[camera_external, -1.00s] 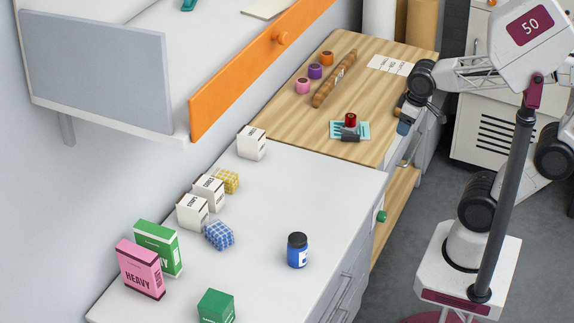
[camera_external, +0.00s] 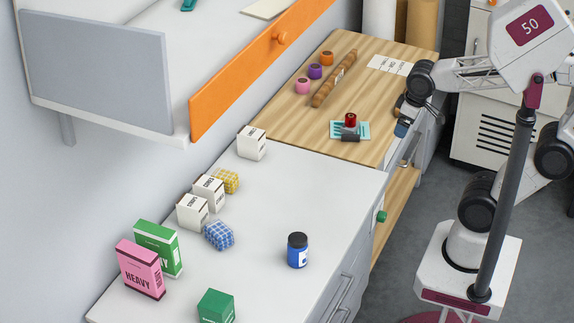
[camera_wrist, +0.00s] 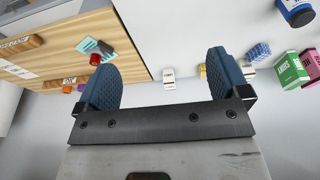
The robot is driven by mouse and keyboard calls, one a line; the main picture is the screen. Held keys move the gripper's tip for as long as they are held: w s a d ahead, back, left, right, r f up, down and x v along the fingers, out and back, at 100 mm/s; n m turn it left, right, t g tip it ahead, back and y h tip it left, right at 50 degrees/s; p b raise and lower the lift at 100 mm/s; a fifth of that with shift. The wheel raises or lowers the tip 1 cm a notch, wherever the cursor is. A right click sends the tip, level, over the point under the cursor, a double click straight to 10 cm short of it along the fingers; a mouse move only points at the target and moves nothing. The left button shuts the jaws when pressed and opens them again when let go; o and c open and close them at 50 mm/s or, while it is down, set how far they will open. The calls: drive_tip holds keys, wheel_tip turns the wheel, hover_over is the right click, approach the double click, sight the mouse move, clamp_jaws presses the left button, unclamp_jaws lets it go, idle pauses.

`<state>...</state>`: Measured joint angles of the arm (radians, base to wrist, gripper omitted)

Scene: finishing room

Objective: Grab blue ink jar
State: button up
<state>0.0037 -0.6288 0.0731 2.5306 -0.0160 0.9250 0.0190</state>
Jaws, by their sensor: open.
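The blue ink jar (camera_external: 297,250) has a dark lid and a pale label. It stands upright on the white counter, near its right edge. In the wrist view the jar (camera_wrist: 297,12) shows at the top right corner, partly cut off. My gripper (camera_external: 404,122) hangs beside the right edge of the wooden worktop, well away from the jar. In the wrist view its two blue padded fingers (camera_wrist: 164,88) are wide apart with nothing between them.
The white counter (camera_external: 270,200) is clear around the jar. White cartons (camera_external: 192,211), a blue checked packet (camera_external: 219,235), green and pink boxes (camera_external: 140,270) stand to its left. An orange-edged shelf (camera_external: 225,90) overhangs.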

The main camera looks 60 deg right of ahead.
drive_tip(key=w+a+f+n+t+y, duration=0.1)
drive_tip(key=w+a+f+n+t, duration=0.2)
drive_tip(key=w+a+f, duration=0.4)
drive_tip(key=w+a+f+n+t+y, duration=0.15)
drive_tip(key=w+a+f, duration=0.25)
drive_tip(key=w, duration=0.6)
drive_tip(key=n+y, duration=0.7)
drive_tip(key=y, duration=0.2)
approach(298, 244)
drive_tip(key=shift+t, duration=0.25)
drive_tip(key=f, duration=0.1)
drive_tip(key=w+f, duration=0.2)
drive_tip(key=shift+w+d+f, duration=0.1)
drive_tip(key=shift+d+f, duration=0.1)
drive_tip(key=shift+d, duration=0.1)
drive_tip(key=shift+x, duration=1.35)
drive_tip(key=shift+x, duration=2.55)
